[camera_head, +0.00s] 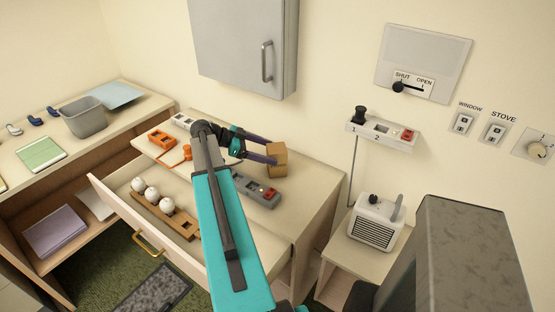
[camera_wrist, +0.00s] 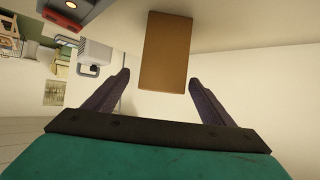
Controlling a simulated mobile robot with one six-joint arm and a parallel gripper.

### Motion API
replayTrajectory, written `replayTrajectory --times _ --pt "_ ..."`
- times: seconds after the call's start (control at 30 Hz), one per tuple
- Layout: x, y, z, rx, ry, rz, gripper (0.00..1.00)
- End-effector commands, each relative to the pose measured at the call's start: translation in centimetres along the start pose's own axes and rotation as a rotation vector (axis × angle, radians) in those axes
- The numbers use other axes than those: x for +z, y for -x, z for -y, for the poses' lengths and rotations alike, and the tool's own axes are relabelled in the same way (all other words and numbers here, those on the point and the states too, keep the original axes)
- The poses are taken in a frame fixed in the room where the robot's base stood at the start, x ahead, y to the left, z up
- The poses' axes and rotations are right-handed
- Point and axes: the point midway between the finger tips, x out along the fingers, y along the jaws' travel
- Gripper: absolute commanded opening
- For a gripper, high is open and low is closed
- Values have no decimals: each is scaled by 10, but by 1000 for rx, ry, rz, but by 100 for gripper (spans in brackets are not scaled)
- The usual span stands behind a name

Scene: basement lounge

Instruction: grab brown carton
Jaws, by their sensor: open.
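The brown carton (camera_head: 278,164) stands upright on the counter near the wall. In the wrist view the carton (camera_wrist: 166,48) is ahead of my gripper (camera_wrist: 158,78), and its near end appears between the two purple fingertips. My gripper is open and holds nothing.
A grey box with coloured buttons (camera_head: 256,190) lies just in front of the carton. An open drawer (camera_head: 124,192) holds white balls on a wooden rack (camera_head: 160,214). An orange object (camera_head: 161,137) lies to the left. A white heater-like device (camera_head: 376,222) stands to the right.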

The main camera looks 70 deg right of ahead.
Motion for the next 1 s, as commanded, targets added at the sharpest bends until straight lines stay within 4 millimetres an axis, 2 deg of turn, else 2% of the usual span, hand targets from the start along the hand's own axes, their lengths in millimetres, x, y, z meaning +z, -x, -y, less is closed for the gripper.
replayTrajectory --times 0.5,1.0 --pt "0 -44 2 0 1 0 77" --pt "2 -46 2 -2 1 0 77"
